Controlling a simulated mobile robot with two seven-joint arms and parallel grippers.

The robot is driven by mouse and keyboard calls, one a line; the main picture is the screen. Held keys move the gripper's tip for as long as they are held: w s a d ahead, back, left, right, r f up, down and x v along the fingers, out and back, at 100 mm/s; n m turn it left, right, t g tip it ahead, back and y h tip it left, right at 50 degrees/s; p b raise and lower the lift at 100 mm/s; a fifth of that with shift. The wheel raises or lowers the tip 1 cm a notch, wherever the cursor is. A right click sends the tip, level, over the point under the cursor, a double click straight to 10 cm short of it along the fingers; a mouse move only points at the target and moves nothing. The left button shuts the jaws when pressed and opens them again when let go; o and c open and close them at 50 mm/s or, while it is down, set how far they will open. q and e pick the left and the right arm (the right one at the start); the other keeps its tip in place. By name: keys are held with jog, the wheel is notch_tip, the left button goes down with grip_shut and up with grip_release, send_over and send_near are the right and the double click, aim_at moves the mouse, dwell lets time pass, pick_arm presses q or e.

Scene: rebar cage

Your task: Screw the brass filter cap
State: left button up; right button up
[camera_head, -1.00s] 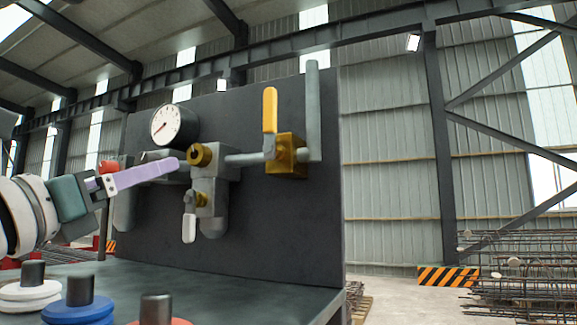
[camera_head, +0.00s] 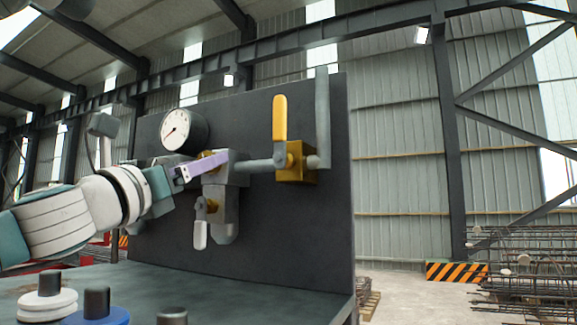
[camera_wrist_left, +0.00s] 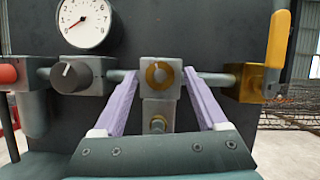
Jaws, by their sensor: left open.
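The brass filter cap (camera_wrist_left: 159,75) faces me on the grey filter block (camera_wrist_left: 158,107) in the left wrist view, between the two lilac fingers and a little beyond their tips. In the head view the brass cap (camera_head: 213,160) is partly covered by a lilac finger. My left gripper (camera_head: 221,161) comes in from the left and is open in front of the cap. Its fingers (camera_wrist_left: 160,73) stand on either side of the cap, with gaps to it. I cannot tell how far the tips are from it in depth. My right gripper is not in view.
A dark panel (camera_head: 280,215) carries a pressure gauge (camera_head: 184,130), a yellow-handled valve (camera_head: 280,120) and grey pipes. A black knob (camera_wrist_left: 70,76) is left of the cap. Capped discs, one white (camera_head: 47,304) and one blue (camera_head: 97,317), stand on the bench at the front left.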

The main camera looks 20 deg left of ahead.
pick_arm(q)
jog(key=shift+c, duration=0.4)
grip_shut()
jog(key=shift+m, duration=0.5)
